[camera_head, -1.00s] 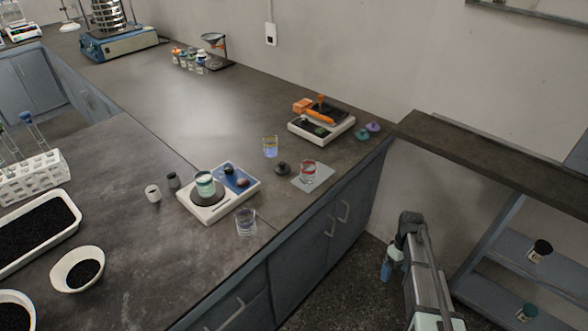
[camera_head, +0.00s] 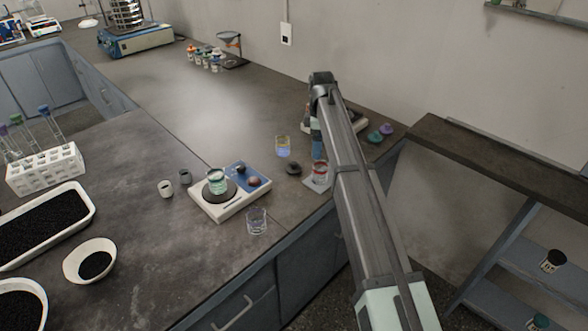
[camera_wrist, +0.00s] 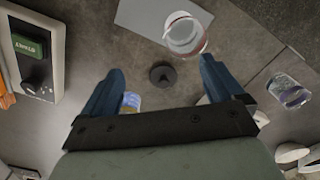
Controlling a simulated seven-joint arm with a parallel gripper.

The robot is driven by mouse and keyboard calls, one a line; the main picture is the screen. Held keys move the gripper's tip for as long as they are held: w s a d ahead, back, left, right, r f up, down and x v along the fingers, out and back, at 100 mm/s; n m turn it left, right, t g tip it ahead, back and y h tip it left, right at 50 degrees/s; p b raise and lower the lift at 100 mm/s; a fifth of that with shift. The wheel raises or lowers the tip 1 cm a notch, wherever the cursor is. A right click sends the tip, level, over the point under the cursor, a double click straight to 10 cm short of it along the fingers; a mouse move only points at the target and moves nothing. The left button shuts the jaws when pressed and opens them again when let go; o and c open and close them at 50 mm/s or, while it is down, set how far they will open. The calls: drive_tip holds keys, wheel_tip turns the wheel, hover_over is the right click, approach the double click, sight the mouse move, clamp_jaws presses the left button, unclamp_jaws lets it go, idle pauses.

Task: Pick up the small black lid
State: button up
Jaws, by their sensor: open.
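The small black lid (camera_head: 293,168) is a dark round disc with a raised knob. It lies flat on the dark bench, between a glass beaker of blue and yellow liquid (camera_head: 283,146) and a red-marked beaker (camera_head: 319,172). In the wrist view the lid (camera_wrist: 163,75) shows between my gripper's two blue fingers. My gripper (camera_wrist: 160,68) is open and empty, above the bench, with the lid apart from both fingers. In the head view my arm reaches over the bench and mostly hides the gripper.
The red-rimmed beaker (camera_wrist: 185,35) stands on a grey sheet (camera_wrist: 140,14) just beyond the lid. A clear beaker (camera_head: 256,222) is near the bench edge. Purple and teal lids (camera_head: 380,134) lie at the right.

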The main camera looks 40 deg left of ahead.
drive_tip(key=s+a+r+n, duration=0.2)
drive_tip(key=s+a+r, duration=0.2)
drive_tip(key=a, duration=0.3)
hover_over(294, 163)
drive_tip(key=f, duration=0.9)
drive_tip(key=shift+w+a, duration=0.25)
drive_tip(key=shift+a, duration=0.15)
drive_tip(key=shift+s+d+f, duration=0.1)
drive_tip(key=shift+d+f, duration=0.05)
drive_tip(key=shift+f, duration=1.2)
drive_tip(key=shift+s+d+f, duration=0.1)
drive_tip(key=shift+d+f, duration=0.05)
drive_tip(key=shift+f, duration=1.15)
drive_tip(key=c, duration=1.1)
